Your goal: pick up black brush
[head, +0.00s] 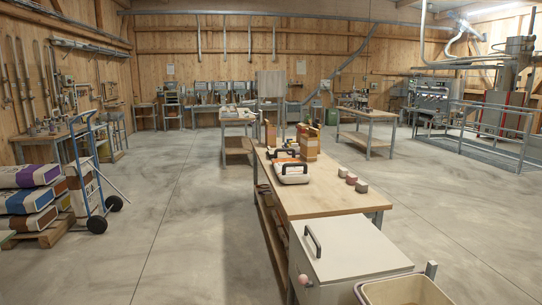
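I cannot make out a black brush for certain in the head view. The nearest wooden workbench (325,201) carries a white case with a black handle (291,174), and more small items sit behind it, too small to tell apart. Neither of my grippers shows in the head view.
A grey-white cabinet (350,252) and a beige bin (405,291) stand in front of the bench. A blue hand truck (93,180) and stacked bags (30,200) stand left. The floor (185,225) between is clear.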

